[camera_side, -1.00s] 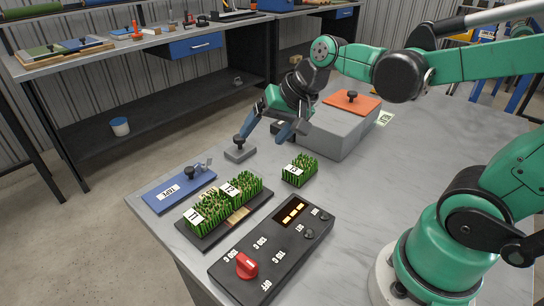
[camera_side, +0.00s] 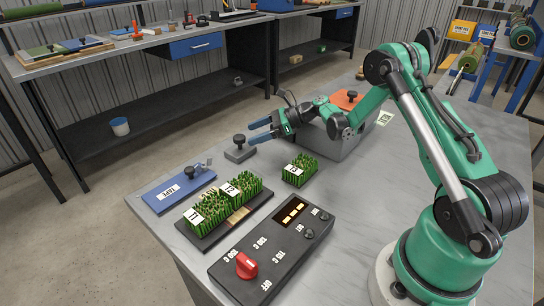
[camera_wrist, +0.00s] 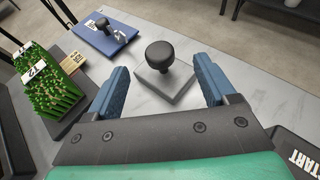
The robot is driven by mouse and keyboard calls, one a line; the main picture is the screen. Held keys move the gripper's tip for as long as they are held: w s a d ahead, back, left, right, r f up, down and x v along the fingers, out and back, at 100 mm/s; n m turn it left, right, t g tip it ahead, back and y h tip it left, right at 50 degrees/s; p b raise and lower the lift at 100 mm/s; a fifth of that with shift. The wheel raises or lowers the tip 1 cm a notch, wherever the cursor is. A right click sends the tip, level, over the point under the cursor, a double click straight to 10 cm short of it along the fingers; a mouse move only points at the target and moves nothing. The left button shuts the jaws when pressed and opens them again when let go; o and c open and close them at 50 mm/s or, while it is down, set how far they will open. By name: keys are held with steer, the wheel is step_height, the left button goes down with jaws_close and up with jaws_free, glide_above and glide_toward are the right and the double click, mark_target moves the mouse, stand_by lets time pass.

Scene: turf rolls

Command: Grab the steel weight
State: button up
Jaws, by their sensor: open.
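The steel weight (camera_side: 240,150) is a grey square block with a black knob on top. It stands upright on the table near its far left edge. In the wrist view the weight (camera_wrist: 164,75) lies ahead, between the lines of my two fingers. My gripper (camera_side: 262,130) has blue fingers and points sideways at the weight from its right, apart from it. In the wrist view my gripper (camera_wrist: 160,88) is open and empty, its fingers on either side of the near part of the weight's outline.
A blue plate (camera_side: 178,190) with a knob lies left of the weight. Turf pieces on a dark tray (camera_side: 205,240), a loose turf piece (camera_side: 299,170) and a black control box (camera_side: 240,275) with a red knob are nearer. A grey box (camera_side: 350,146) with an orange lid stands right.

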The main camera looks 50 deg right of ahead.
mark_target(239, 136)
steer(key=x, duration=0.5)
jaws_close()
